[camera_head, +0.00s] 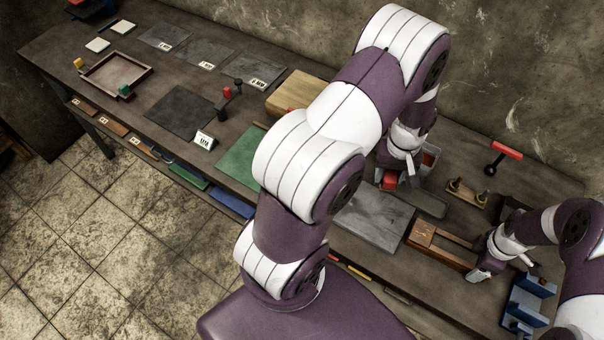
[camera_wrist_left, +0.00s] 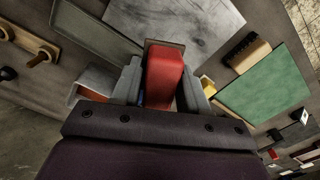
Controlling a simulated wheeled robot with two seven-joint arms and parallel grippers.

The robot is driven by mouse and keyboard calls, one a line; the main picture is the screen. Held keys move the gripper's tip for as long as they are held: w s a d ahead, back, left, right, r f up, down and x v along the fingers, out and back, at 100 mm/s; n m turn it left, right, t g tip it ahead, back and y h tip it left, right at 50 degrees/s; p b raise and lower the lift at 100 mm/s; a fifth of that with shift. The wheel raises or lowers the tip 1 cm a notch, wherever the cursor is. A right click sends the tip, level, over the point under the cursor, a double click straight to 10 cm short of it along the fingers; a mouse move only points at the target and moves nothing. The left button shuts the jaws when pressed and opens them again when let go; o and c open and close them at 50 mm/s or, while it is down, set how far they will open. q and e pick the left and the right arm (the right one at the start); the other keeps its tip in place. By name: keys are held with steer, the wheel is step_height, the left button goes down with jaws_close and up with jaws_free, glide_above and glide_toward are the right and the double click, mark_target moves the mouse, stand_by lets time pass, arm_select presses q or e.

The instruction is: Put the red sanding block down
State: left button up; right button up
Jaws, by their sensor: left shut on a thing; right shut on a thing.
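The red sanding block (camera_head: 389,180) is between the fingers of my left gripper (camera_head: 397,172), over the back part of the bench. In the left wrist view, the red block (camera_wrist_left: 163,76) fills the space between the two grey fingers (camera_wrist_left: 160,88), and the gripper is shut on it. I cannot tell whether the block touches anything below. My right gripper (camera_head: 481,267) is shut on the right end of a wooden frame (camera_head: 440,243) near the bench's front edge. Its fingertips are small and partly hidden.
A grey sheet (camera_head: 372,222) and a long grey plate (camera_head: 425,204) lie close to the left gripper. A bin with red contents (camera_head: 430,158) stands behind it. A wooden rack (camera_head: 467,193), a red-handled tool (camera_head: 506,149) and a blue bracket (camera_head: 528,302) are to the right.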

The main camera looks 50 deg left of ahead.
arm_select(q)
steer(key=s+a+f+n, duration=0.1)
steer(key=s+a+n, duration=0.6)
steer(key=a, duration=0.5)
steer(key=s+a+n, duration=0.5)
steer(key=s+a, duration=0.3)
steer(key=a, duration=0.4)
steer(key=shift+n, duration=0.3)
steer(key=f, duration=0.9)
steer(key=shift+s+d+f, duration=0.1)
steer(key=shift+s+f, duration=0.1)
steer(key=shift+f, duration=0.4)
